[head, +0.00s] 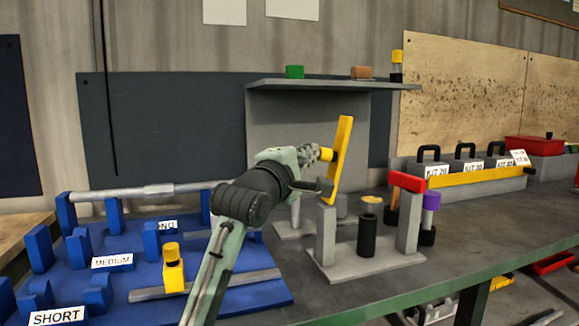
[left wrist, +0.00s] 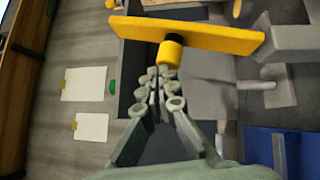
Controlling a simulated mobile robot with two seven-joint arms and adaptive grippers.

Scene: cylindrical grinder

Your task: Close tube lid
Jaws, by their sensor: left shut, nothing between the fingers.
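The lid looks like a flat yellow bar (head: 342,155) with a round yellow knob (head: 326,154). It stands nearly upright, leaning slightly, above the left grey post (head: 326,236) of a small stand. A red piece (head: 407,181) sits on the right post (head: 408,224). My left gripper (head: 312,153) is shut and empty, its tips close to the knob. The left wrist view shows the bar (left wrist: 215,36) and knob (left wrist: 170,50) just beyond the fingertips (left wrist: 160,85); contact is unclear. My right gripper is not in view.
A grey shelf (head: 330,84) stands behind the stand. A blue rack (head: 255,282) with a grey shaft and a yellow block (head: 173,270) lies left. Kit boxes with black handles (head: 470,185) stand right. The bench front right of the stand is clear.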

